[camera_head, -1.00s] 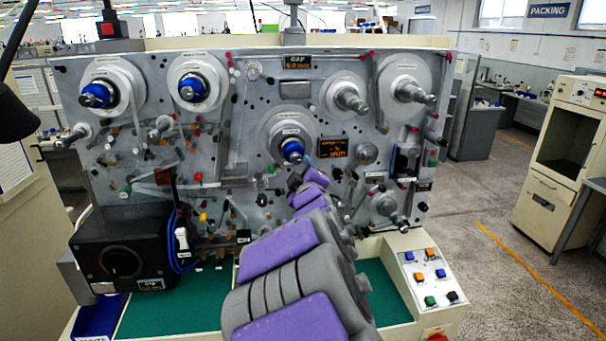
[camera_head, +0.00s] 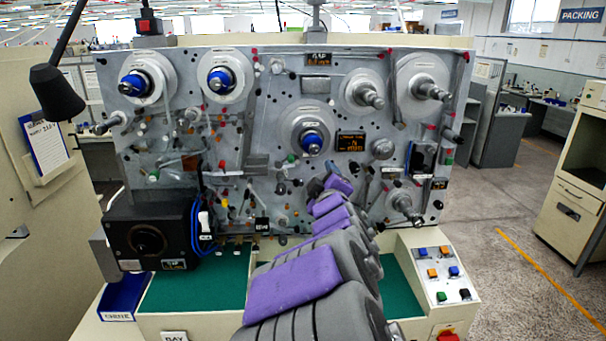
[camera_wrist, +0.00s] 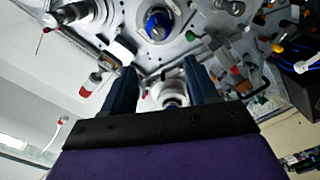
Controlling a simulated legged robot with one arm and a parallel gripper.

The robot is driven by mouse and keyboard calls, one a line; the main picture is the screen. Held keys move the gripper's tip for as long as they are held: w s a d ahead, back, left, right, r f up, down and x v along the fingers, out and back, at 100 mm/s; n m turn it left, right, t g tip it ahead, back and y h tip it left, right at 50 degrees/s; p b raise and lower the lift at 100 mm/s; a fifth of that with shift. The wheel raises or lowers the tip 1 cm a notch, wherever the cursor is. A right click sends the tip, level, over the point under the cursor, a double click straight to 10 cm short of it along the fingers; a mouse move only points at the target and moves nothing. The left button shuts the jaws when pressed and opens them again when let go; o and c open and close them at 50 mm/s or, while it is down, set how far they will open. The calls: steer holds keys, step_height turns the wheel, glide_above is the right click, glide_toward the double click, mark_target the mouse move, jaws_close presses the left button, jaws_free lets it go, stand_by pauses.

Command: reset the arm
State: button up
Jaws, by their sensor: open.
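My arm reaches from the bottom of the head view toward the winding machine's grey panel (camera_head: 270,120). My gripper (camera_wrist: 160,78) shows in the wrist view as two dark blue fingers set apart, with nothing held between them. A white-and-grey round part shows beyond, in the gap between the fingers. The blue-hubbed middle spindle (camera_head: 312,143) is just above the far end of my arm in the head view. A blue hub (camera_wrist: 158,25) also shows beyond the fingers in the wrist view.
Two blue-hubbed spindles (camera_head: 134,83) sit upper left, and bare metal spindles (camera_head: 370,95) sit at the right. A black knob box (camera_head: 150,240), green bench top (camera_head: 200,285) and button panel (camera_head: 440,275) lie below. A black lamp (camera_head: 56,92) hangs left. The floor at right is open.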

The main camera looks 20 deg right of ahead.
steer(key=shift+f, duration=0.1)
steer(key=s+a+f+m+g+b, duration=0.35)
steer(key=s+f+m+g, duration=0.5)
steer(key=s+f, duration=0.9)
steer(key=s+a+f+g+y+b, duration=0.1)
steer(key=s+a+f+g, duration=0.2)
steer(key=s, duration=0.5)
steer(key=s+a+f+g+y+b, duration=0.2)
steer(key=s+a+f+g, duration=0.2)
steer(key=s, duration=0.5)
steer(key=s+a+f+g+y+b, duration=0.1)
steer(key=s+a+f+g+y, duration=0.1)
steer(key=s, duration=0.6)
step_height(320, 180, down, 2)
steer(key=a+g, duration=0.1)
steer(key=a, duration=0.1)
steer(key=shift+s+a+f+n+g, duration=0.15)
steer(key=shift+s+a+n+g, duration=0.2)
steer(key=shift+a, duration=0.05)
